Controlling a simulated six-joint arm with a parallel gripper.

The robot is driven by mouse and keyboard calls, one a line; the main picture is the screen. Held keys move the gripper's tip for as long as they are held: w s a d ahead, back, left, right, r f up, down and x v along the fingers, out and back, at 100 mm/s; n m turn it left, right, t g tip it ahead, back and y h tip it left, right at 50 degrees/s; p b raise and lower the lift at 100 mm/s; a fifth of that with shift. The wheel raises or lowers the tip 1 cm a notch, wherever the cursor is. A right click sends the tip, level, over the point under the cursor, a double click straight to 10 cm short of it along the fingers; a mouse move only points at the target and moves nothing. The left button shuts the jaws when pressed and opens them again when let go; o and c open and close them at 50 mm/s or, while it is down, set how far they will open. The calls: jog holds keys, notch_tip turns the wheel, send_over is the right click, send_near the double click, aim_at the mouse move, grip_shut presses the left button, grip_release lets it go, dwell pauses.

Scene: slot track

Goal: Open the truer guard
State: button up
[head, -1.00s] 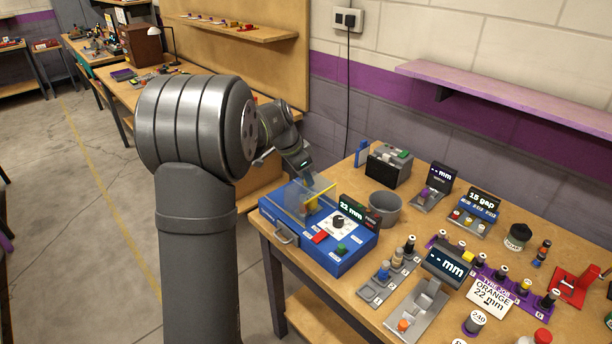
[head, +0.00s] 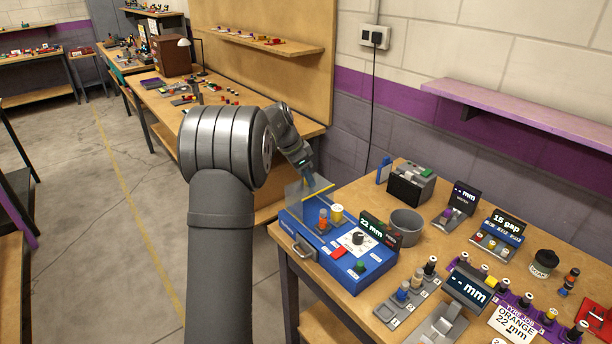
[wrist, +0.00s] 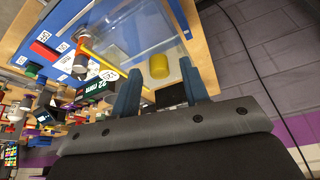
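The truer (head: 352,277) is a blue box at the table's left corner, with a display reading 22 mm, a dial and red and green buttons. My gripper (head: 309,180) is at the guard's upper side. In the wrist view, its blue fingers (wrist: 158,88) are apart with nothing clearly between them; the clear panel (wrist: 135,30) lies beyond. Contact with the guard cannot be told.
A grey cup (head: 405,226) stands right behind the truer, and a dark box (head: 411,184) is farther back. A peg holder (head: 409,298) and a gauge (head: 465,290) stand to the right. The floor left of the table is clear.

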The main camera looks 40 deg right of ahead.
jog(key=v, duration=1.7)
jog(key=shift+r, duration=0.15)
jog(key=x, duration=1.7)
jog(key=shift+f, duration=0.25)
jog(key=shift+r, duration=0.15)
jog(key=shift+a+r, duration=0.15)
jog(key=shift+r, duration=0.1)
jog(key=v, duration=1.6)
jog(key=shift+r, duration=0.35)
jog(key=shift+a, duration=0.1)
